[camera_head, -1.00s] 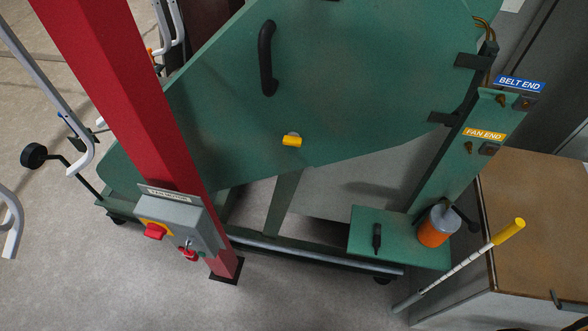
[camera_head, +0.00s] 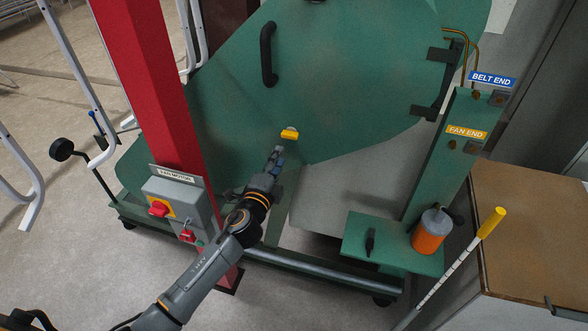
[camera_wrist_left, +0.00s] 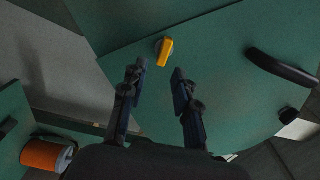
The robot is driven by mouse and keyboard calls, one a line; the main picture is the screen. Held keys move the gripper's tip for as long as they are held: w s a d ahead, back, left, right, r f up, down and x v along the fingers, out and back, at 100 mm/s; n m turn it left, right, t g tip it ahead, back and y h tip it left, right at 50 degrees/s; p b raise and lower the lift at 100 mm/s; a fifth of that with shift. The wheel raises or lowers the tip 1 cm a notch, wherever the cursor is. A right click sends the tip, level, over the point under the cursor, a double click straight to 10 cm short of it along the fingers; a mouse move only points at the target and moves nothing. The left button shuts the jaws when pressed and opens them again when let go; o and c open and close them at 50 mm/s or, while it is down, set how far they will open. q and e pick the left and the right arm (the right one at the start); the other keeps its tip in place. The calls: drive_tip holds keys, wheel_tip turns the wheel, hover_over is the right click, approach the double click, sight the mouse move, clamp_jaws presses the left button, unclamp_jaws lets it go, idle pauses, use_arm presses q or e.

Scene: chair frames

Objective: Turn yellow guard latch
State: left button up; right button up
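The yellow guard latch (camera_head: 289,134) sits on the lower part of the green guard panel (camera_head: 330,80). In the left wrist view the latch (camera_wrist_left: 165,50) lies just beyond the fingertips, between their lines and a little nearer the left finger. My left gripper (camera_head: 277,152) is just below the latch in the head view. In the left wrist view its two fingers (camera_wrist_left: 157,76) are apart with nothing between them, and they do not appear to touch the latch. My right gripper is not clearly seen; only a dark piece of my body shows at the bottom left.
A red post (camera_head: 148,80) with a grey fan motor switch box (camera_head: 178,206) stands left of my left arm. A black handle (camera_head: 268,54) is on the panel above the latch. An orange container (camera_head: 431,232) stands on a green ledge at the right, near a brown-topped cabinet (camera_head: 535,225).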

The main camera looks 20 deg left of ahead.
sight(288, 137)
use_arm(q)
drive_tip(key=w, duration=0.2)
drive_tip(key=w+b, duration=0.1)
drive_tip(key=w, duration=0.3)
drive_tip(key=shift+w+d+r, duration=0.1)
drive_tip(key=shift+d+r, duration=0.1)
drive_tip(key=shift+r, duration=0.1)
drive_tip(key=shift+w+b, duration=0.55)
drive_tip(key=shift+w, duration=0.5)
clamp_jaws()
drive_tip(key=m, duration=0.3)
drive_tip(key=shift+s, duration=0.1)
drive_tip(key=m, duration=0.4)
drive_tip(key=shift+m, duration=0.4)
drive_tip(key=m, duration=0.4)
drive_tip(key=shift+r, duration=0.1)
drive_tip(key=m, duration=0.5)
drive_tip(key=shift+m, duration=0.3)
drive_tip(key=shift+c, duration=1.2)
unclamp_jaws()
drive_tip(key=shift+m, duration=0.3)
drive_tip(key=o, duration=0.5)
drive_tip(key=shift+c, duration=0.2)
